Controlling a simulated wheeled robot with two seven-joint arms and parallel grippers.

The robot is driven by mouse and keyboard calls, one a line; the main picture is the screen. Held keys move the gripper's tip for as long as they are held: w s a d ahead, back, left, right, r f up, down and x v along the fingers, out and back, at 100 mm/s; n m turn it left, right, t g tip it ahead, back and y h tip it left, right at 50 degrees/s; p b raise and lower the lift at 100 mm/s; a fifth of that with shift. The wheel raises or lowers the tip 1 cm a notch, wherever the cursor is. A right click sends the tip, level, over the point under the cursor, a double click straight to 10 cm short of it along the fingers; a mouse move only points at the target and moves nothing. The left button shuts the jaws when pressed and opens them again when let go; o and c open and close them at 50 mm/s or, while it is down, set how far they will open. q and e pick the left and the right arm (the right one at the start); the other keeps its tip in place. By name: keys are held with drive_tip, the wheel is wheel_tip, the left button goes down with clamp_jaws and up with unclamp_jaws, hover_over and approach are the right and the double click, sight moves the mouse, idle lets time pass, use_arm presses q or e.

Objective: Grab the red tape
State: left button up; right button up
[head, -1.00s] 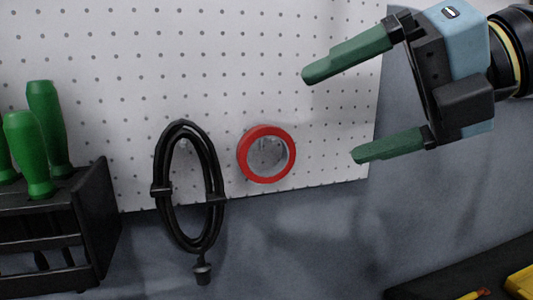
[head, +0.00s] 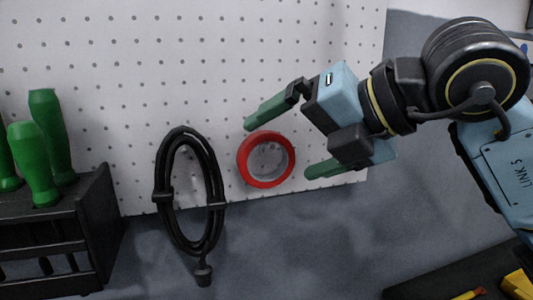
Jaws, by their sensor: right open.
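The red tape (head: 243,158) is a ring hanging on the white pegboard (head: 110,70), near its lower edge and right of a coiled black cable. My right gripper (head: 278,148) is open, its two green fingers pointing left toward the board. In the picture one finger lies just above the tape and the other at its lower right, so the tape shows partly between them. I cannot tell whether the fingers touch it or how far they are from the board. My left gripper is not in view.
The coiled black cable (head: 160,195) hangs close to the left of the tape. A black rack (head: 90,225) with green-handled tools (head: 48,125) stands at the left. A dark tray (head: 440,280) with yellow items lies at the lower right.

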drive_tip(key=shift+x, duration=1.25)
drive_tip(key=shift+r, duration=0.1)
drive_tip(key=c, duration=1.1)
drive_tip(key=shift+o, duration=0.2)
